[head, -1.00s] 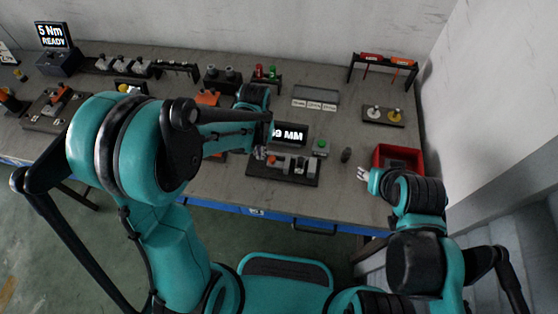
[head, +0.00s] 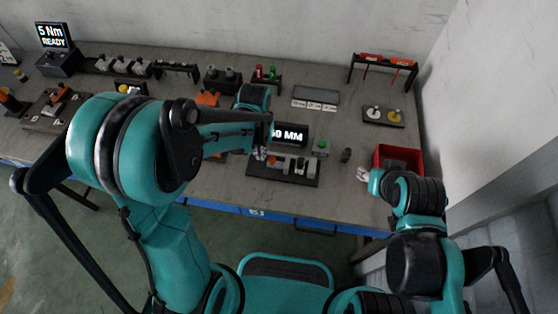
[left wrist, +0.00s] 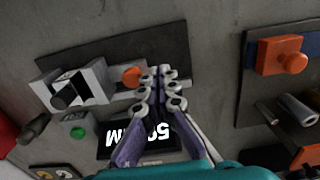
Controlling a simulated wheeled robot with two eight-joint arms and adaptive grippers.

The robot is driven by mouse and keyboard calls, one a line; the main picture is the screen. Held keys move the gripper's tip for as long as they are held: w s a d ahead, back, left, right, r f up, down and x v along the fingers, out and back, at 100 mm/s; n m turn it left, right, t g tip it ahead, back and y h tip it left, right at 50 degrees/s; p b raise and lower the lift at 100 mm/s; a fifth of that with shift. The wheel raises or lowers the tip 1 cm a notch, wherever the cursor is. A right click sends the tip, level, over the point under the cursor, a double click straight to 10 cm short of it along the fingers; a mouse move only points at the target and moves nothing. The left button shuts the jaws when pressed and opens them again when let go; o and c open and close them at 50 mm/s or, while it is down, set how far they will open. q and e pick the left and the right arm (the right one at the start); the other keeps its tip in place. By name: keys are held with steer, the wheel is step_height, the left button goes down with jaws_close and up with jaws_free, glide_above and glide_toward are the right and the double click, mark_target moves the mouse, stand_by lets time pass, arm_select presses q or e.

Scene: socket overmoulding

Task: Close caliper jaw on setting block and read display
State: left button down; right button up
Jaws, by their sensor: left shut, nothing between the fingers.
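The caliper fixture sits on a dark base plate (head: 309,181) near the table's front. In the left wrist view it has a grey block (left wrist: 93,84) with a dark cylinder and an orange knob (left wrist: 131,76). My left gripper (head: 261,154) is over the fixture's left end. In the left wrist view its closed fingertips (left wrist: 163,82) are beside the knob, empty; I cannot tell if they touch it. The display (head: 288,135) behind the fixture shows a number ending in 0 and MM, its left part hidden by my arm. My right gripper (head: 362,174) is beside the red bin, its fingers too small to judge.
A green button (head: 321,146) stands right of the display, and a dark upright cylinder (head: 346,155) further right. The red bin (head: 378,158) is at the table's right. A rack (head: 382,60) with red and orange pieces stands at the back right. Bare tabletop lies right of the fixture.

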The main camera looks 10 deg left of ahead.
mark_target(271, 158)
arm_select(q)
steer(key=shift+f, duration=0.1)
steer(key=shift+f+b, duration=1.45)
steer(key=shift+f, duration=0.05)
steer(key=shift+d, duration=1.9)
stand_by(0.5)
steer(key=shift+a, duration=0.25)
steer(key=shift+a, duration=0.3)
steer(key=shift+r+p, duration=2.95)
steer(key=shift+r, duration=1.1)
